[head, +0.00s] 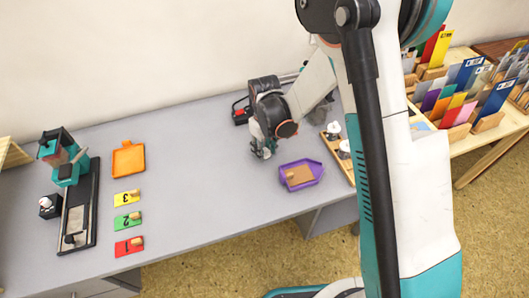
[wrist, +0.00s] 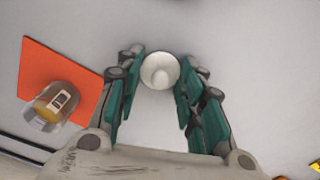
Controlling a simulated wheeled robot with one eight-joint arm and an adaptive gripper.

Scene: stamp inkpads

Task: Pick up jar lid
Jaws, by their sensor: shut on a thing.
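In the head view my gripper (head: 263,153) points down, low over the grey table's middle right. The lid cannot be made out clearly there. I cannot tell whether the lid touches the table.
The grey table (head: 195,200) has free room left of my gripper. A purple tray (head: 318,181) lies to the right, near the front edge. An orange tray (head: 128,146) and coloured number cards are at the left. An orange-red square (wrist: 62,62) with a clear cylindrical item lies left of my fingers.

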